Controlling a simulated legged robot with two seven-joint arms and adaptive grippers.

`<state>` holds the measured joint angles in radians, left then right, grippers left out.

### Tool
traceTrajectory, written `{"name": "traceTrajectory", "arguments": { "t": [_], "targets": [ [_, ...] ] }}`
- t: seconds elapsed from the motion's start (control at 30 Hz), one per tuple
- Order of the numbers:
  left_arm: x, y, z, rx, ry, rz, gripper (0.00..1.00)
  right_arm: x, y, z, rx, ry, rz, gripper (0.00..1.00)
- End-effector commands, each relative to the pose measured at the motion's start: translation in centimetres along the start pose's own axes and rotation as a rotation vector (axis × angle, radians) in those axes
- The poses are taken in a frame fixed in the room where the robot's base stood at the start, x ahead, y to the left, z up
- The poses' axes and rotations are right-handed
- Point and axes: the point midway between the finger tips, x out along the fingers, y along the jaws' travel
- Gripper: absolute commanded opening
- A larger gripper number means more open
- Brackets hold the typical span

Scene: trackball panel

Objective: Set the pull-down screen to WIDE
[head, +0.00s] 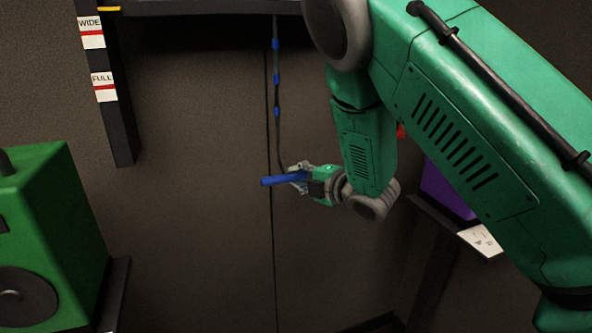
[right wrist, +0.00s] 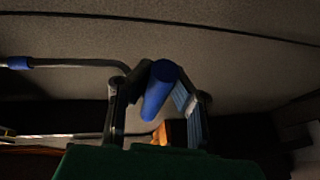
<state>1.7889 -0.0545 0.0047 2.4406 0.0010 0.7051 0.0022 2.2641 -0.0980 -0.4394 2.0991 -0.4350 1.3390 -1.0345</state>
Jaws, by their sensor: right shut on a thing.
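The pull-down screen's dark bottom bar (head: 200,7) runs across the top of the head view, with a yellow marker (head: 108,9) at its left end. The marker is above the red line of the WIDE label (head: 91,32). The FULL label (head: 103,86) is lower on the same dark post. A dark pull rod with blue bands (head: 277,95) hangs from the bar to a blue handle (head: 272,181). My right gripper (head: 299,178) is shut on this handle, which also shows between the fingers in the right wrist view (right wrist: 159,92). My left gripper is not in view.
A green speaker-like box (head: 50,220) stands at the left on a dark stand. A purple object (head: 445,190) and a dark ledge with a white label (head: 481,241) are at the right, partly behind my right arm. The space below the handle looks clear.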

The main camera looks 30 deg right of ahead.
Motion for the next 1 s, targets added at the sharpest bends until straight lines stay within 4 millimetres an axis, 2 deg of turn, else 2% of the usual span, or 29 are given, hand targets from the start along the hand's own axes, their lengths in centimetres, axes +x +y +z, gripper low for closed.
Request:
{"name": "traceTrajectory", "arguments": {
  "t": [0.03,0.2,0.7,0.73,0.77,0.8,1.0],
  "targets": [
    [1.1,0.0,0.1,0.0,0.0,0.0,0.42,0.2,-1.6,0.1,0.001,0.0,-0.006,0.0],
    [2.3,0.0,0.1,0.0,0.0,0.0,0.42,0.5,-3.3,0.2,0.0,0.0,-0.004,0.0],
    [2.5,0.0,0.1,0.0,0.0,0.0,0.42,0.6,-3.7,0.2,0.0,0.0,-0.004,0.0],
    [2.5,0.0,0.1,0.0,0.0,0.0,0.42,0.6,-3.7,0.2,0.0,0.0,-0.004,0.23],
    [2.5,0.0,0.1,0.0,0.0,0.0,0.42,0.6,-3.7,0.2,0.0,0.0,-0.004,0.34],
    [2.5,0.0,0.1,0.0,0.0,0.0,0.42,0.6,-3.7,0.2,0.0,0.0,-0.003,0.39],
    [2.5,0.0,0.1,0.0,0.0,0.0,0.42,0.7,-3.7,0.3,0.0,0.0,-0.002,0.39]
  ]
}}
